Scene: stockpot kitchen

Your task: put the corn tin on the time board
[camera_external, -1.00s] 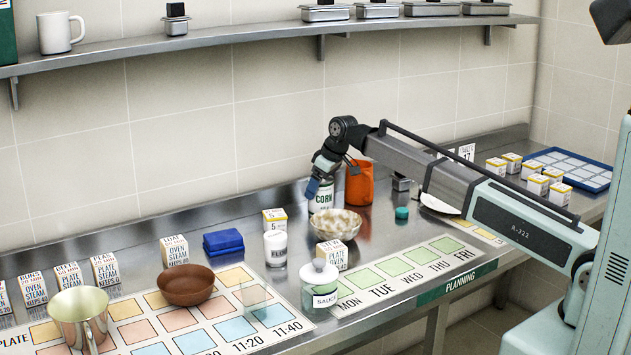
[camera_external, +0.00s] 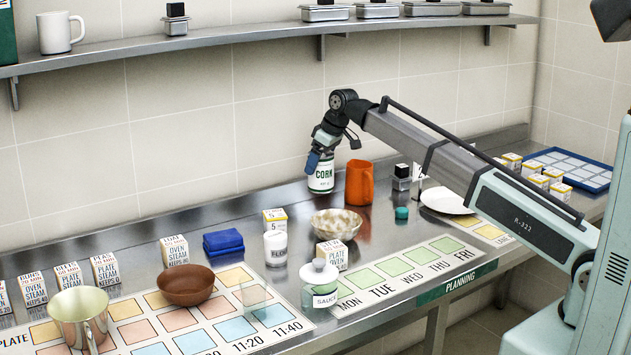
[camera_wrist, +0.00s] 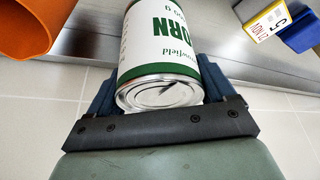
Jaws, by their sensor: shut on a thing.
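The corn tin (camera_external: 321,177) is white with a green label band. My gripper (camera_external: 318,160) is shut on it near its top and holds it upright above the back of the steel counter. In the wrist view the tin (camera_wrist: 165,45) sits between the two blue fingers of my gripper (camera_wrist: 160,95), its metal end facing me. The time board (camera_external: 205,318) lies at the front left of the counter, with rows of yellow, orange and blue squares and times along its front edge.
An orange mug (camera_external: 359,183) stands just right of the tin. A speckled bowl (camera_external: 335,224), a flour jar (camera_external: 275,248) and a sauce jar (camera_external: 319,285) stand in front. A brown bowl (camera_external: 186,285) and a metal pot (camera_external: 80,315) are on the time board. The shelf (camera_external: 250,32) runs above.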

